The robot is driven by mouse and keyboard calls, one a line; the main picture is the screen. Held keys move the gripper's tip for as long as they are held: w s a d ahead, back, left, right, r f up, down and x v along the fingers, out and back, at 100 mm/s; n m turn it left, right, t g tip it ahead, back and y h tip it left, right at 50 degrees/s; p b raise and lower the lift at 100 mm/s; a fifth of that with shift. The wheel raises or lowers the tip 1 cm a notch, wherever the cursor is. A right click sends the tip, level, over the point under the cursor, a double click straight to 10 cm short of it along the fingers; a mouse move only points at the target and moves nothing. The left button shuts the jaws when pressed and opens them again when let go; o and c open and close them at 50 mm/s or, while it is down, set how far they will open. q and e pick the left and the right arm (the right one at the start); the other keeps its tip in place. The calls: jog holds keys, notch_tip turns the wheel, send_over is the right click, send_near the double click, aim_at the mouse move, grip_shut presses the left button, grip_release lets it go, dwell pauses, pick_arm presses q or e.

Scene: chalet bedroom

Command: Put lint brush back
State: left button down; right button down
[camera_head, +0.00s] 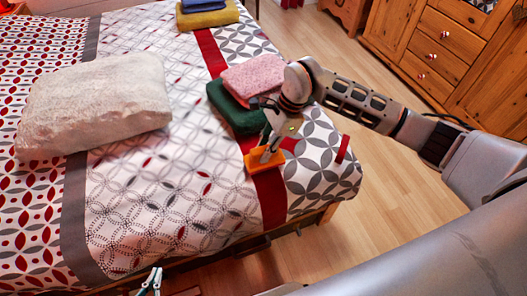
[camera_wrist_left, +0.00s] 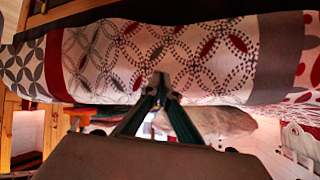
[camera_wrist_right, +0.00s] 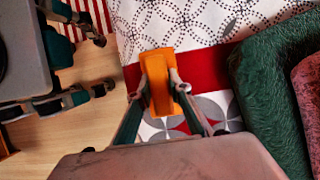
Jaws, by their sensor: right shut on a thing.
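My right gripper (camera_head: 267,152) is shut on an orange block-like thing (camera_head: 254,162), over the red stripe near the bed's edge. In the right wrist view, the orange thing (camera_wrist_right: 157,64) sits between the fingertips (camera_wrist_right: 161,88); I take it for the lint brush, but no bristles show. I cannot tell whether it touches the bed. My left gripper (camera_head: 151,281) is low at the bed's near side. In the left wrist view its fingertips (camera_wrist_left: 160,83) meet with nothing between them.
Beside the right gripper lie a dark green folded towel (camera_head: 232,110) and a pink one (camera_head: 254,77) on the patterned bed (camera_head: 160,185). A white pillow (camera_head: 95,103) lies left. Blue and yellow cloths (camera_head: 207,17) are at the back. A wooden dresser (camera_head: 435,45) stands at right.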

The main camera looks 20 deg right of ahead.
jog(key=shift+f, duration=0.65)
jog(key=shift+r, duration=0.1)
pick_arm(q)
jog(key=shift+w+d+r, duration=0.1)
jog(key=shift+w+r, duration=0.3)
